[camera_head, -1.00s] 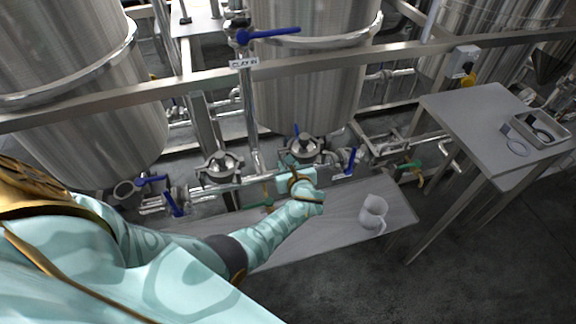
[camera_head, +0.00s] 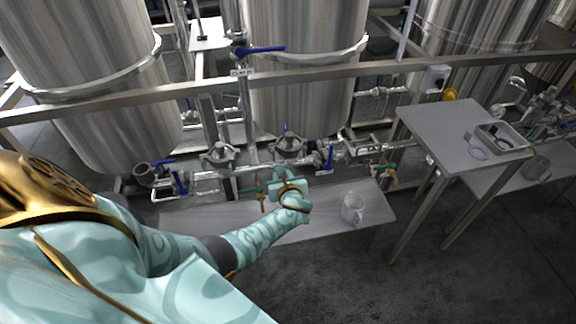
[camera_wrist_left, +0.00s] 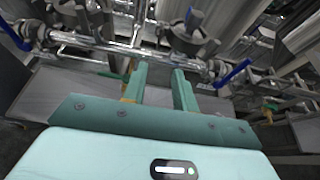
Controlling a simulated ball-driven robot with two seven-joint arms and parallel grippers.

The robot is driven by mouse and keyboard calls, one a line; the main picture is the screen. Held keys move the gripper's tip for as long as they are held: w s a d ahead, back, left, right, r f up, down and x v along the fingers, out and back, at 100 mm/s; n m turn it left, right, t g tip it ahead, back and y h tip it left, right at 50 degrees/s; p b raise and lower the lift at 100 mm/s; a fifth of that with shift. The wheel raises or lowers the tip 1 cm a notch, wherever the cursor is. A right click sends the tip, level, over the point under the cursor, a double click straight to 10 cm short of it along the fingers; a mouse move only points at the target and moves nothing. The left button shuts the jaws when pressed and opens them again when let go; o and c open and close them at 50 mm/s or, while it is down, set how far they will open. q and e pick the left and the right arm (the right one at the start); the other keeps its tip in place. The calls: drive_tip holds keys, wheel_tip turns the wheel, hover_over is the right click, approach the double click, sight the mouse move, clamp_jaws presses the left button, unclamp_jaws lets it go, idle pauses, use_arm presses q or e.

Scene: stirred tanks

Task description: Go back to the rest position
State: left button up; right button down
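My left arm reaches in from the left in the head view, and its gripper (camera_head: 281,178) is over the low bench in front of the pipes and valves. In the left wrist view the two green fingers (camera_wrist_left: 160,80) stand apart, with nothing visible between them. They point toward the pipework, and I cannot tell whether they touch any of it. My right gripper is in neither view.
A clear jug (camera_head: 353,209) stands on the low bench (camera_head: 330,222), right of my gripper. A higher table (camera_head: 450,120) with a tray (camera_head: 503,138) is at the right. Blue-handled valves (camera_head: 325,158) line the pipes behind. Dark floor is free in front.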

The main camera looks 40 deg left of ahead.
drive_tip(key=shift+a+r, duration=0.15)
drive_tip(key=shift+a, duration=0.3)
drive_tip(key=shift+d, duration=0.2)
